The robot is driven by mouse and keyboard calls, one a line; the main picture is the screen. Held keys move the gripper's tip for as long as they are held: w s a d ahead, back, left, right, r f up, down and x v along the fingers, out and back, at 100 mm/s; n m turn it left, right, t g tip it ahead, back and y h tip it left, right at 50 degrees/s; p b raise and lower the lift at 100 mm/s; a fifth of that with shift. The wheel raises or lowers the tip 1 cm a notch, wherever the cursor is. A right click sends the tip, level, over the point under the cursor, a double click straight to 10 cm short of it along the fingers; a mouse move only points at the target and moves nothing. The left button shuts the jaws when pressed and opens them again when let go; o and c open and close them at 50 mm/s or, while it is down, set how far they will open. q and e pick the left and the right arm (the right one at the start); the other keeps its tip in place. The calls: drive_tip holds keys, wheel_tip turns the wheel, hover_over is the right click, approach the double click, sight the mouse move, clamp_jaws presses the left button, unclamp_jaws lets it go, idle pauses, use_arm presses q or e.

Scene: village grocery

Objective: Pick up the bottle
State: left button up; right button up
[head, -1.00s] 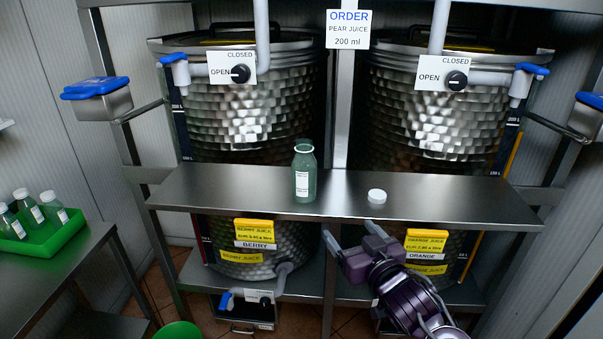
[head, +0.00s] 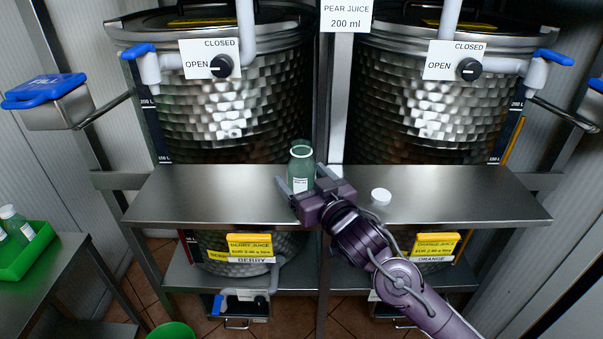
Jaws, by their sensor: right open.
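The bottle (head: 301,160) is clear greenish with a white label and an open mouth. It stands upright on the metal shelf (head: 215,190) in the head view. Its white cap (head: 381,196) lies apart on the shelf to the right. My right gripper (head: 305,184) is open at the bottle's lower part, its fingers pointing away from me. One finger shows left of the bottle. The gripper body hides part of the bottle's base, and I cannot tell whether the fingers touch it. My left gripper is not in view.
Two large steel tanks (head: 235,120) (head: 425,115) stand behind the shelf, with taps and open/closed knobs. A green tray (head: 35,250) with small bottles sits on a side table at left. A green bin (head: 172,331) is on the floor. The shelf's left part is clear.

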sight(297, 172)
drive_tip(key=x, duration=0.2)
drive_tip(key=shift+w+a, duration=0.15)
drive_tip(key=shift+w, duration=0.15)
drive_tip(key=shift+w+a+f, duration=0.1)
drive_tip(key=shift+w, duration=0.1)
drive_tip(key=shift+s, duration=0.1)
drive_tip(key=c, duration=1.1)
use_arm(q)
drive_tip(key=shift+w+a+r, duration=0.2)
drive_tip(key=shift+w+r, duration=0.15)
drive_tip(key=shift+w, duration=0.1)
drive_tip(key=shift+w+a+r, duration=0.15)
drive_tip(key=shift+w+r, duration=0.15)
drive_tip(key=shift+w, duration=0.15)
use_arm(e)
drive_tip(key=shift+c, duration=0.3)
